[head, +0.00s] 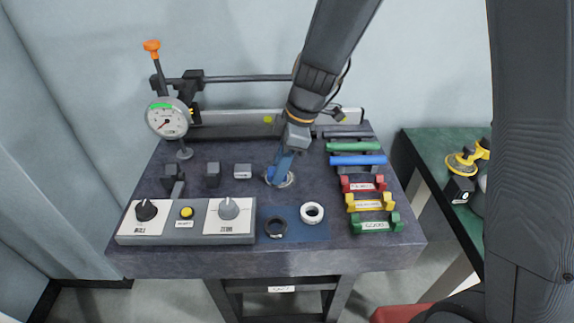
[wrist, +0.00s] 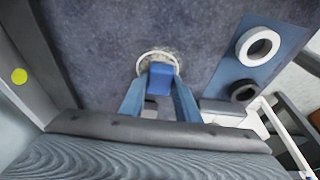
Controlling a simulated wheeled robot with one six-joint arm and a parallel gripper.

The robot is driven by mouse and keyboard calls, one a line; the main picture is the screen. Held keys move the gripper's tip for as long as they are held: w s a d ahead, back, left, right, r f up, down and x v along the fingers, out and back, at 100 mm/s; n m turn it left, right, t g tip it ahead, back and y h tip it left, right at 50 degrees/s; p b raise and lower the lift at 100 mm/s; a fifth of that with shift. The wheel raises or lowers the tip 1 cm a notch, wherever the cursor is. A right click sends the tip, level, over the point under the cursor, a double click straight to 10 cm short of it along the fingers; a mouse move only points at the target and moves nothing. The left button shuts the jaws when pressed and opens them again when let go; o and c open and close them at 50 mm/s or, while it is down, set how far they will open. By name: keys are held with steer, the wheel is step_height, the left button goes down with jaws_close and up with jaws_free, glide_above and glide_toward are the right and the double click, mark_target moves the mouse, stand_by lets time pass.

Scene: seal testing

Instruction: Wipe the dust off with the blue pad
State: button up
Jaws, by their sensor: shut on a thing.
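My gripper (head: 281,172) points down at the middle of the dark bench top. In the wrist view its two blue fingers (wrist: 160,88) are shut on the blue pad (wrist: 162,74), with the pad's end showing between them. In the head view the fingers hide most of the pad. A pale round dusty patch (wrist: 146,58) lies under the pad, and its rim also shows around the fingertips in the head view (head: 291,182). The pad and fingers cover part of it. I cannot tell whether the pad touches the surface.
A dial gauge (head: 168,118) on a stand is at the left. A control box (head: 186,234) with knobs sits in front. A blue mat (head: 293,231) holds a black ring (head: 275,228) and a white ring (head: 312,212). Coloured holders (head: 368,203) line the right edge.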

steer(key=shift+s+a+p, duration=0.1)
steer(key=shift+a+p, duration=0.55)
steer(key=shift+a, duration=1.3)
steer(key=shift+w+d, duration=0.1)
steer(key=shift+w, duration=0.2)
steer(key=shift+w+d, duration=0.2)
steer(key=shift+w, duration=0.35)
steer(key=shift+s+d, duration=0.1)
steer(key=shift+d, duration=0.15)
steer(key=shift+d+b, duration=1.15)
steer(key=shift+d, duration=2.3)
steer(key=shift+d+f+b, duration=0.1)
steer(key=shift+d+b, duration=0.15)
steer(key=shift+b, duration=0.1)
steer(key=shift+a, duration=0.35)
steer(key=shift+s+a, duration=0.1)
steer(key=shift+a, duration=3.75)
steer(key=shift+a+r, duration=0.1)
steer(key=shift+r, duration=0.3)
step_height(320, 180, up, 2)
steer(key=shift+r+p, duration=0.25)
steer(key=shift+p, duration=0.4)
step_height(320, 180, up, 5)
steer(key=p, duration=0.2)
steer(key=shift+p, duration=0.4)
